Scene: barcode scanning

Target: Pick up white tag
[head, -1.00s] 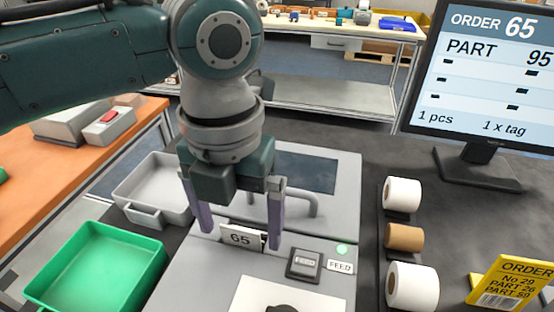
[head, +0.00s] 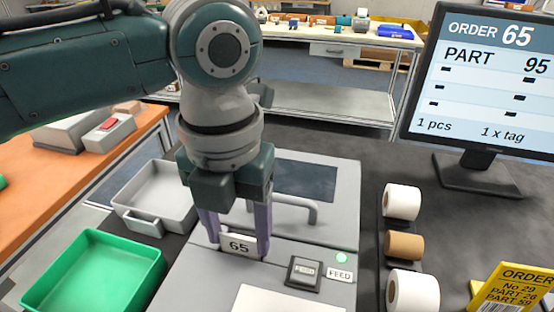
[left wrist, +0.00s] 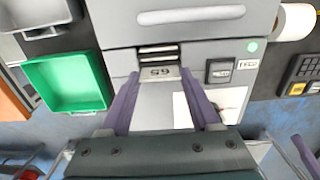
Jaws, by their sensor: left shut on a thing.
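The white tag (head: 239,245), printed 65, stands upright at the slot of the grey label printer (head: 330,212). My left gripper (head: 236,250) points down and is shut on the tag, one purple finger at each side edge. The left wrist view also shows the tag (left wrist: 160,73) between the two fingertips, in front of the slot. The tag's lower edge is at the slot; I cannot tell if it is clear of it. A purple finger-like part, probably of my right gripper (left wrist: 305,153), shows at the lower right of the left wrist view; its opening is hidden.
A FEED button (head: 304,271) sits right of the tag. A green bin (head: 98,270) and a grey tray (head: 158,195) stand left. Paper rolls (head: 403,246), a monitor (head: 485,85) and a yellow order card (head: 512,290) stand right.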

